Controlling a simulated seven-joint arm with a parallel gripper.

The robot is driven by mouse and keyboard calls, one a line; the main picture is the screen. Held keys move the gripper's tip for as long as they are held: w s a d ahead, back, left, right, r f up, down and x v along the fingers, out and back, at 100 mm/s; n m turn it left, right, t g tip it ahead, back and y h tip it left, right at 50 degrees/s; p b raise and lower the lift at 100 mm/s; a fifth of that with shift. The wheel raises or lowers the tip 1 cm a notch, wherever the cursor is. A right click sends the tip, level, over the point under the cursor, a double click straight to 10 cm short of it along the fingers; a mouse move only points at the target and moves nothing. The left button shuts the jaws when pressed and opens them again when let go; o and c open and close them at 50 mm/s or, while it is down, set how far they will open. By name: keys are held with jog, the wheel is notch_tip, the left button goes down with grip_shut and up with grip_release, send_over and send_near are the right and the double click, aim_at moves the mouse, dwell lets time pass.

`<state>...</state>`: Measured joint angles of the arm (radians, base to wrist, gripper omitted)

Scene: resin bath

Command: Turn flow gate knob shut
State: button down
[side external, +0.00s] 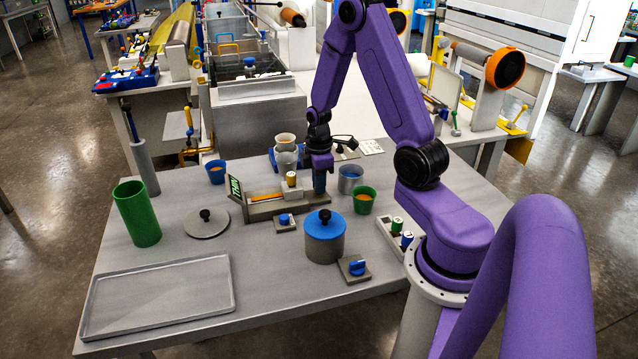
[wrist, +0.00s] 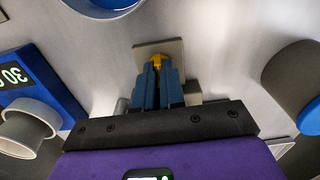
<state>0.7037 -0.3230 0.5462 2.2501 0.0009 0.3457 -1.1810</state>
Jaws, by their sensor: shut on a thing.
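A yellow knob (wrist: 157,59) stands on a small square grey plate (wrist: 160,48) in the wrist view. My gripper (wrist: 158,76) is shut on the knob, with its blue-grey fingers on either side and only the top of the knob showing between them. In the side view my gripper (side external: 319,188) points straight down at the table, right of the grey channel stand (side external: 265,208). The knob between the fingers cannot be made out there, so its turn angle is unclear.
A scale (wrist: 38,88) with a grey cup (wrist: 22,128) is close on the left in the wrist view. A metal pot (side external: 350,180) and a green cup (side external: 364,201) stand right of my gripper. A lidded pot (side external: 324,245) is in front. A tray (side external: 160,295) lies front left.

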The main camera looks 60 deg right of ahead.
jog(key=c, duration=1.2)
grip_release()
notch_tip(320, 180, up, 18)
jog(key=shift+f, duration=0.25)
